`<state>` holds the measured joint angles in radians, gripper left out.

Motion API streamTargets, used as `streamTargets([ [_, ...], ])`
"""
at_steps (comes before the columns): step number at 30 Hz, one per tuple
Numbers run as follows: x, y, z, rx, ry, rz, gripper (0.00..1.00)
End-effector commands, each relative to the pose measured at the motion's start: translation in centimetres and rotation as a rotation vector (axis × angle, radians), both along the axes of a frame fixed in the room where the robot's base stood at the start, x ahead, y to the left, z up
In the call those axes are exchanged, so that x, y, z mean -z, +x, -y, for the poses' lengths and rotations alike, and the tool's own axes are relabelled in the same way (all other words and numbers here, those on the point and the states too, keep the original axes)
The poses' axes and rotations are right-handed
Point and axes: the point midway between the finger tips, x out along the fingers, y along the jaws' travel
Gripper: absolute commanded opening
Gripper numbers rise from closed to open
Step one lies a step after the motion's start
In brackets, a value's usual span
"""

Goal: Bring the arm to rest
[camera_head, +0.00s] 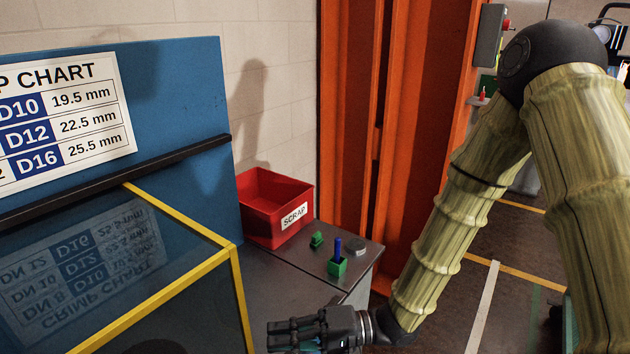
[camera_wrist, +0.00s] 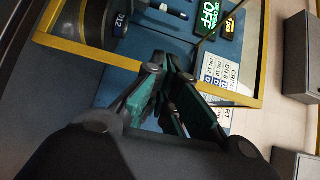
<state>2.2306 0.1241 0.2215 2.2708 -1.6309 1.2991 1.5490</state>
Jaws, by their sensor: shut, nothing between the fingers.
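My gripper (camera_head: 290,334) is at the bottom of the head view, at the end of my arm, which is covered in a yellowish sleeve. It points left, in front of the grey bench and near the yellow-framed clear guard (camera_head: 165,290). In the wrist view my gripper (camera_wrist: 172,98) has its dark green fingers close together with nothing between them. The yellow frame (camera_wrist: 150,62) of the guard lies beyond the fingers there. I cannot tell the exact gap between gripper and guard.
A red scrap bin (camera_head: 275,206), a green block with a blue peg (camera_head: 337,258) and a smaller green piece (camera_head: 317,240) stand on the bench (camera_head: 300,268). A blue panel with a crimp chart (camera_head: 62,118) is at left. Orange columns (camera_head: 425,120) stand behind. Open floor shows at right.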

Motion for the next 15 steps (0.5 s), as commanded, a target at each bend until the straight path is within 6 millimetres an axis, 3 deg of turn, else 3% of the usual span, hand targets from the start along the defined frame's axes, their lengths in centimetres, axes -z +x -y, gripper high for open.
streamTargets([
  [11, 6.0, 1.8, 0.9, 0.18, -0.119, 0.057, 0.0],
  [15, 9.6, 2.4, 2.1, 0.271, -0.212, 0.088, 0.0],
])
